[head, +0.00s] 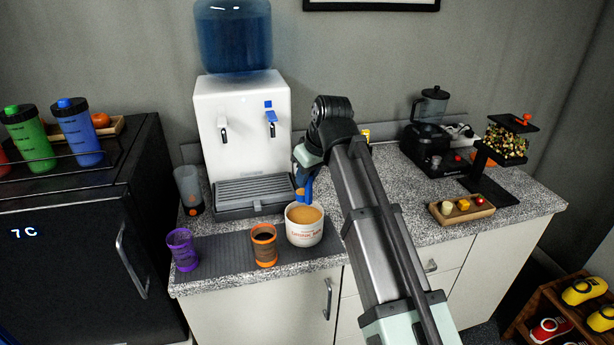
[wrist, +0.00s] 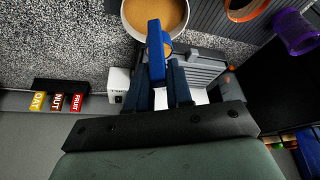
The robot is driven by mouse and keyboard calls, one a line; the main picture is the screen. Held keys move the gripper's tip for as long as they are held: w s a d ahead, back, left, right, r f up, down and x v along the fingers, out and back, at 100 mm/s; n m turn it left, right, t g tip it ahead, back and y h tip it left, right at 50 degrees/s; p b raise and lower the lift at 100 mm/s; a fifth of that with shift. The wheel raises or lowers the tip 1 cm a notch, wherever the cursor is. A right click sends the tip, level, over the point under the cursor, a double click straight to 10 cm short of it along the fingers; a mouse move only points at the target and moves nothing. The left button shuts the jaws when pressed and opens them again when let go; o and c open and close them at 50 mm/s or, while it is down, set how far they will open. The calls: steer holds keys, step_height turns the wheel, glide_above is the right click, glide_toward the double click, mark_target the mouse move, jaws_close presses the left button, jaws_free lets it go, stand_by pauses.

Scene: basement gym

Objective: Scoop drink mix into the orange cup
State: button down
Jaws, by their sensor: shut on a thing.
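My gripper (head: 305,172) is shut on the handle of a blue scoop (head: 308,188), at the back rim of a white tub (head: 305,237) of tan drink mix. In the wrist view the scoop (wrist: 155,38) shows between my fingers (wrist: 164,82), beside the tub's mix (wrist: 158,12). A small tan patch beside the scoop looks like mix in its bowl, mostly hidden. The orange cup (head: 264,251) stands upright on the dark mat, left of the tub, with a dark inside. Its rim also shows in the wrist view (wrist: 232,12).
A purple cup (head: 182,252) stands left on the mat (head: 222,257). The water dispenser (head: 245,130) and its drip tray (head: 255,192) are behind, with a grey tumbler (head: 188,190) beside them. A blender (head: 428,130) and a small wooden tray (head: 460,212) are at right.

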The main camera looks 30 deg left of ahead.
steer(key=s+a+r+n, duration=0.25)
steer(key=s+a, duration=0.25)
steer(key=s, duration=0.7)
steer(key=s+f+n+t+h, duration=0.1)
steer(key=s+f+t+h, duration=0.2)
steer(key=s+f+t, duration=0.5)
steer(key=shift+s+a+f+t, duration=0.4)
steer(key=shift+s+a+t, duration=0.1)
steer(key=shift+t, duration=2.7)
